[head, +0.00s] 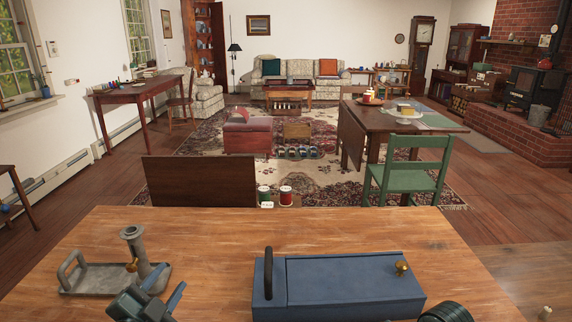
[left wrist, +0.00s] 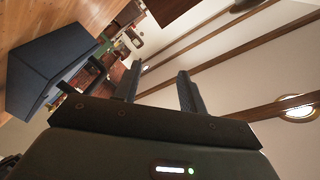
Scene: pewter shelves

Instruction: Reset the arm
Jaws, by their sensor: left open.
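My left gripper (head: 165,290) is low over the near left part of the wooden table, just in front of a grey tray. Its two fingers are apart with nothing between them. In the left wrist view the fingers (left wrist: 158,88) also stand apart and empty, with wall and ceiling beams behind them. My right gripper's fingers do not show; only a dark rounded part, apparently of my right arm, shows at the bottom right of the head view.
The wooden table (head: 330,228) bears a grey tray (head: 95,285) with a handle, a grey candlestick (head: 138,252) and a blue box (head: 345,285) with a brass knob. The box also shows in the left wrist view (left wrist: 45,75). A green chair (head: 410,170) stands beyond the table.

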